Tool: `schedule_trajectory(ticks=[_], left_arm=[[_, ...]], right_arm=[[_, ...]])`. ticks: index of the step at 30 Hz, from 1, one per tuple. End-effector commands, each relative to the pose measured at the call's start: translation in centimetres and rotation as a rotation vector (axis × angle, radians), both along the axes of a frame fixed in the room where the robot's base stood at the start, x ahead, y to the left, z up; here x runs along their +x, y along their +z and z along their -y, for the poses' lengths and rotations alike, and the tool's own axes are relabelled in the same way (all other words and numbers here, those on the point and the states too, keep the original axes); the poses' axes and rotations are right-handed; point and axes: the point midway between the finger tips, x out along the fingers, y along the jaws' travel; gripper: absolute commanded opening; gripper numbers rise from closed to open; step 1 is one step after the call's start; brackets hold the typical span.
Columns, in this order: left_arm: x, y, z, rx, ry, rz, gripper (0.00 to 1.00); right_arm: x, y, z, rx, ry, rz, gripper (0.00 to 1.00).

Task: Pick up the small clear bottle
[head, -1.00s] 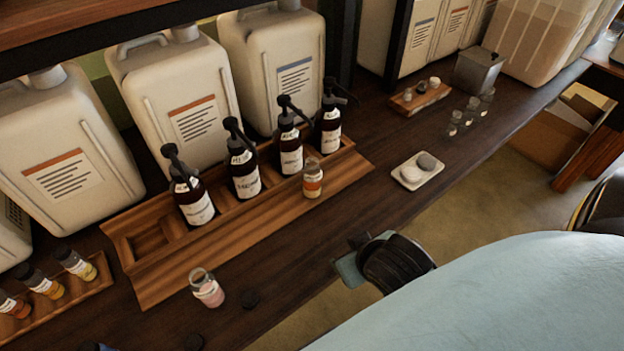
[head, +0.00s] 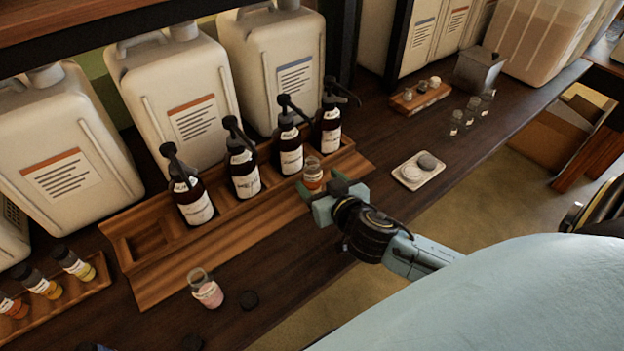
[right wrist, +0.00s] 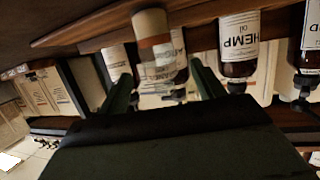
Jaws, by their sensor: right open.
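In the right wrist view, which is upside down, the bottle (right wrist: 154,45) shows between and beyond the two spread fingers of the gripper (right wrist: 160,82). I cannot tell whether a finger touches it. Another clear bottle (head: 206,291) with pink contents stands on the table. My left gripper is not in view.
Several dark pump bottles (head: 243,165) stand in the rack close behind the small bottle. Large white jugs (head: 170,105) stand behind them. A white dish (head: 416,176) with stones lies to the right. A black cap (head: 248,299) lies near the front edge.

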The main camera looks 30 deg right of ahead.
Motion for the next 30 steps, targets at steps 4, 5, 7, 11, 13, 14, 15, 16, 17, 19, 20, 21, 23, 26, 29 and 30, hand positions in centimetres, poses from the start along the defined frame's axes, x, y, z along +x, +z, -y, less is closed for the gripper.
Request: schedule_trajectory(ticks=[4, 5, 7, 11, 13, 14, 15, 16, 17, 19, 20, 21, 23, 26, 29, 30], left_arm=[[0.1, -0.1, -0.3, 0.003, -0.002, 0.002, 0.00], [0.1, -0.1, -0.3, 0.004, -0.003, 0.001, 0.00], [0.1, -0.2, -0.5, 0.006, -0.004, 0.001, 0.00], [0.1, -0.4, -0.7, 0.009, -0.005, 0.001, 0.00], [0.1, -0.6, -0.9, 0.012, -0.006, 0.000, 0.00], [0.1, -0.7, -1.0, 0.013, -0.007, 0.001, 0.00], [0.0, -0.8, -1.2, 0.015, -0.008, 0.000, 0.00], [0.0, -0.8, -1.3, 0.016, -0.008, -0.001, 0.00], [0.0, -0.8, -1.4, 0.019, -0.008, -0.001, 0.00], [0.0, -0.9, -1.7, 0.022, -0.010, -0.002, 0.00], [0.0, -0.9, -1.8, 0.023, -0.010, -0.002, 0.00], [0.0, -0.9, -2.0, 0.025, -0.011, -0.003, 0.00], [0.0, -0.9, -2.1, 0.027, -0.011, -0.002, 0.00], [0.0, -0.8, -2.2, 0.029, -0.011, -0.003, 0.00], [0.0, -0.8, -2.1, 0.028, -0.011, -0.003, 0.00], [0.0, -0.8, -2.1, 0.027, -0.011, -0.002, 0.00]], right_arm=[[1.2, -0.4, 0.2, 0.000, -0.001, 0.000, 0.68], [1.3, -0.4, 0.2, 0.000, -0.001, 0.000, 0.68], [1.6, -0.5, 0.2, 0.000, -0.001, 0.000, 0.68], [2.9, -1.0, 0.4, -0.004, -0.001, 0.001, 0.68], [3.9, -1.3, 0.6, -0.004, -0.001, 0.002, 0.68], [4.2, -1.5, 0.6, -0.005, -0.002, 0.000, 0.68], [4.7, -1.7, 0.7, -0.003, -0.002, 0.002, 0.68], [5.1, -1.8, 0.7, -0.003, -0.002, 0.001, 0.68], [5.4, -1.9, 0.7, -0.002, -0.002, 0.000, 0.68], [5.9, -2.1, 0.8, -0.001, -0.002, -0.001, 0.68], [6.0, -2.1, 0.8, -0.001, -0.001, -0.001, 0.68], [6.2, -2.1, 0.8, 0.000, -0.001, -0.001, 0.68], [6.3, -2.2, 0.8, 0.000, -0.002, -0.002, 0.68], [6.3, -2.2, 0.8, 0.000, -0.002, -0.002, 0.68], [6.2, -2.2, 0.8, 0.000, -0.002, -0.002, 0.65], [6.2, -2.2, 0.8, 0.000, -0.002, -0.002, 0.60]])
